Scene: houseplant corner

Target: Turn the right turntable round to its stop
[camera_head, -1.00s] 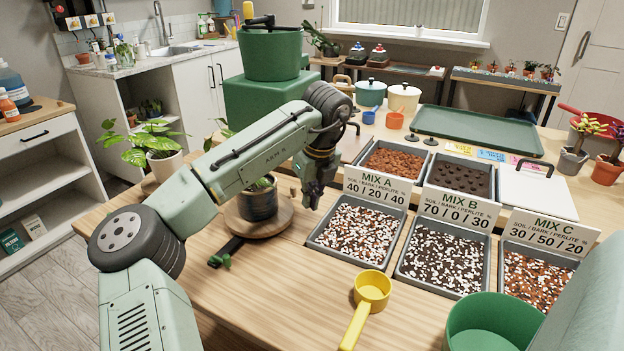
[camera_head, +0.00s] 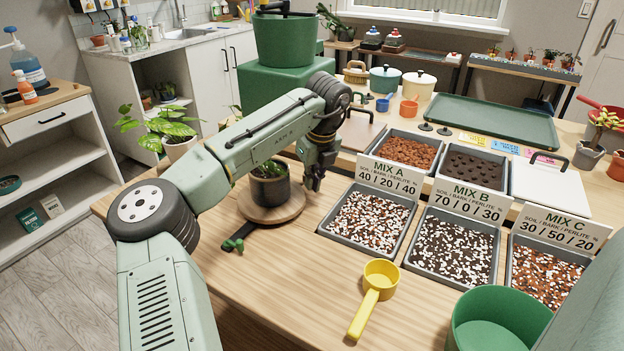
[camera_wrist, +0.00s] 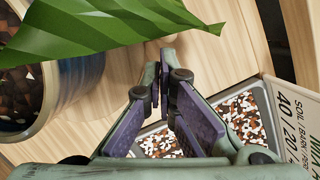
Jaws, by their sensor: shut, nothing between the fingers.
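The right turntable (camera_head: 290,212) is a round wooden disc on the bench, left of the Mix A tray. A dark pot (camera_head: 270,190) with a small leafy plant stands upright on it. My gripper (camera_head: 315,184) points down just right of this pot, near the disc's right side. Its fingers are shut and empty. In the wrist view my gripper (camera_wrist: 163,75) is beside the pot (camera_wrist: 80,78), with a large green leaf (camera_wrist: 110,22) crossing above. Whether the fingers touch the disc or pot cannot be told. My arm hides the area behind the plant.
A dark bar (camera_head: 250,229) with a green leaf-like piece (camera_head: 232,245) lies at the disc's front left. The Mix A tray (camera_head: 345,239) stands close on the right. A yellow scoop (camera_head: 374,295) lies in front. A white-potted plant (camera_head: 178,149) stands at back left.

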